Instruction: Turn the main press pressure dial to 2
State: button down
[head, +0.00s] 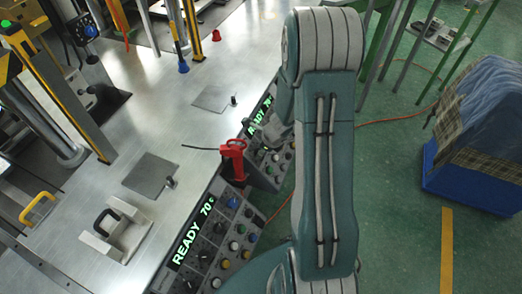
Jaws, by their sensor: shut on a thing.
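Two sloped control panels with knobs and coloured buttons line the table's front edge. The near panel (207,253) shows "READY 70". The far panel (272,166) shows a green "READY" display and is partly covered by my arm. My gripper (268,131) is small and grey at the far panel, next to its display, partly hidden by my arm. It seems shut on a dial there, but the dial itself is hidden. I cannot read any dial's setting or tell which one is the main press pressure dial.
A red-handled tool (234,152) with a black hose stands between the panels. The metal table (160,100) holds press columns, dark plates and a block with a black handle (107,216). A blue bin (470,180) with cloth stands right. Green floor is open between.

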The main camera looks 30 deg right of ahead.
jog(key=shift+n+t+h, duration=0.6)
jog(key=shift+n+t, duration=0.2)
jog(key=shift+n, duration=1)
jog(key=shift+a+n+t, duration=0.1)
jog(key=shift+n+t, duration=0.2)
jog(key=shift+n, duration=0.2)
jog(key=shift+c, duration=1.6)
grip_release()
jog(key=a+v, duration=0.1)
jog(key=v, duration=1)
jog(key=shift+s+d+r, duration=0.2)
jog(key=shift+d+r, duration=0.1)
jog(key=shift+r, duration=0.1)
